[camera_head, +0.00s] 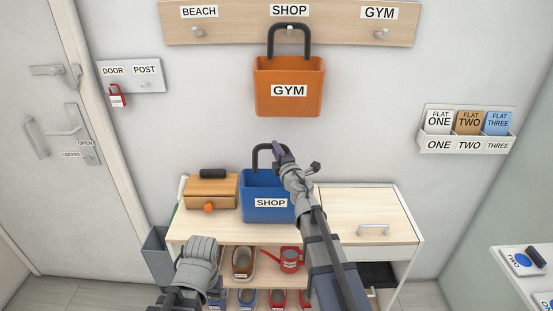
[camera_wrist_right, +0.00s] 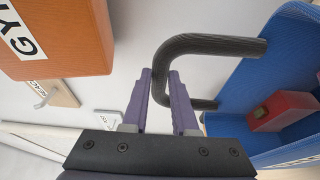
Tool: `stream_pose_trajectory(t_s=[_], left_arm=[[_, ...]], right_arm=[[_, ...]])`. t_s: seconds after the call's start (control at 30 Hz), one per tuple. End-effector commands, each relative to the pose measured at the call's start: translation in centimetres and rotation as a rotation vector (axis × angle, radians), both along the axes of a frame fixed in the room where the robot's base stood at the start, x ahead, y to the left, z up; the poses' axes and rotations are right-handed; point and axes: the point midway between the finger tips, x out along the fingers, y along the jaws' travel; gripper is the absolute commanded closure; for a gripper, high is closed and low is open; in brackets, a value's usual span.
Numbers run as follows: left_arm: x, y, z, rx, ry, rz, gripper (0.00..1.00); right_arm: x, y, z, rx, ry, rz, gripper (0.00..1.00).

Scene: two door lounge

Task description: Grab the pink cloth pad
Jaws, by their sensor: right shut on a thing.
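I cannot make out a pink cloth pad in either view. My right gripper (camera_head: 279,152) is shut on the black handle (camera_wrist_right: 222,46) of the blue SHOP bag (camera_head: 262,190), which stands upright at the back of the bench. In the right wrist view the handle passes between the purple fingers (camera_wrist_right: 161,100). A dark red block (camera_wrist_right: 278,110) shows inside the blue bag (camera_wrist_right: 232,85). My left arm's end is low at the left in the head view, in front of the bench; its fingers cannot be made out.
The bench (camera_head: 350,206) holds a wooden box (camera_head: 206,192) left of the bag; its right top is clear. An orange GYM bag (camera_head: 288,97) hangs above. A red can (camera_head: 290,260) and several shoes are below. A side shelf (camera_head: 510,252) is at right, a door (camera_head: 45,130) at left.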

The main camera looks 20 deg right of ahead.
Motion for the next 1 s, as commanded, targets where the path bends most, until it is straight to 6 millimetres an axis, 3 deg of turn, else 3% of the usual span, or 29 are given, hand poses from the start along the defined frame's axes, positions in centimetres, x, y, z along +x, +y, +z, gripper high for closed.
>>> stream_pose_trajectory(t_s=[0.37, 0.4, 0.67, 1.0], left_arm=[[-0.01, 0.00, -0.57, 0.000, 0.000, 0.000, 0.05], [0.00, 0.00, -0.62, 0.000, 0.000, 0.000, 0.05], [0.00, 0.00, -0.51, 0.000, 0.000, 0.000, 0.05], [0.00, -0.01, -0.27, 0.000, 0.000, 0.000, 0.05]], right_arm=[[0.00, 0.01, -0.57, 0.001, 0.000, 0.000, 1.00], [0.00, 0.01, -0.62, 0.000, 0.000, 0.000, 0.72], [0.00, 0.01, -0.51, 0.000, 0.000, 0.000, 0.44], [0.00, 0.00, -0.27, 0.000, 0.000, 0.000, 0.44]])
